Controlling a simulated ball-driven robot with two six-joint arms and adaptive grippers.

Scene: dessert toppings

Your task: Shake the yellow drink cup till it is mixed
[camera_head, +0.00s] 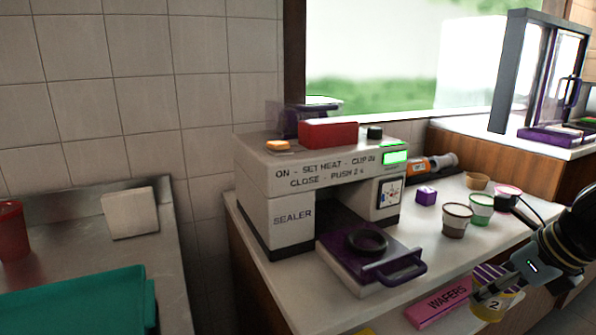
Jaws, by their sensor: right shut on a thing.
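My right gripper (508,288) comes in at the lower right, shut on the yellow drink cup (492,307). The cup has a dark "2" on its side and is held in front of the counter's front edge, near the pink wafers box. The gripper covers part of the cup. Purple and white stripes show just above it; I cannot tell whether they belong to the cup. The drink inside is not visible. My left gripper is out of view.
The white sealer (292,212) stands on the counter with its purple tray (340,272) pulled out. Several small tubs, one brown (456,220), stand right of it, by a purple cube (426,195). The pink wafers box (436,303) lies near the front edge.

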